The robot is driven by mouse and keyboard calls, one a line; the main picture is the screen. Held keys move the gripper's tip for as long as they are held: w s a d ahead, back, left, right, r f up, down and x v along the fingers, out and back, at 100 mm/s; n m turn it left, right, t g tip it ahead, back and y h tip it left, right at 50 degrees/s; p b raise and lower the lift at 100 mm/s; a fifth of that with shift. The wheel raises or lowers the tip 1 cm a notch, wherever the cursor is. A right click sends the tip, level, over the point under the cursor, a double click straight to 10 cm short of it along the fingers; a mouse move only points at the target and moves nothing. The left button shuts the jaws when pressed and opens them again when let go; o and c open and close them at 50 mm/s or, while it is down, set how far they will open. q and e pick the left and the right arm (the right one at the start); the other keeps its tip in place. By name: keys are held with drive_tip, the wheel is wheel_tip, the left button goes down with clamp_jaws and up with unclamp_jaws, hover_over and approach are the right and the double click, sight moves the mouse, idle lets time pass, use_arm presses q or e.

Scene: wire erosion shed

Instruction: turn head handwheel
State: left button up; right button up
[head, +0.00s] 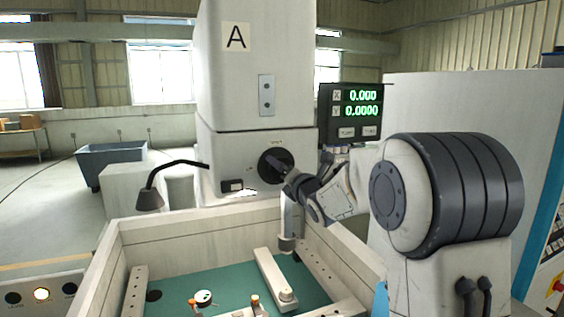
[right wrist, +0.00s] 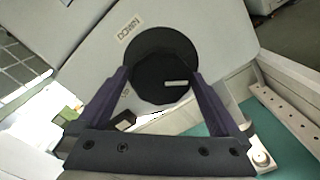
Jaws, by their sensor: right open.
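The black round handwheel (head: 263,172) is on the front of the white machine head (head: 222,150), under the panel marked A. In the right wrist view the handwheel (right wrist: 160,42) faces me, with a small pale mark on its dark face and a plate reading DOWN beside it. My right gripper (head: 277,163) reaches in from the right to the wheel and partly hides it. In the right wrist view my right gripper (right wrist: 160,74) is open, its two fingers at either side of the wheel's lower part. I cannot tell whether they touch it. My left gripper is out of view.
A readout (head: 355,106) shows 0.000 and 0.0000 right of the head. A black gooseneck lamp (head: 150,197) stands left. Below is an open tank with pale walls (head: 190,226), a green floor (head: 190,278) and clamp bars (head: 272,273). A nozzle (head: 287,243) hangs over it.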

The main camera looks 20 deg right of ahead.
drive_tip(key=shift+w, duration=0.7)
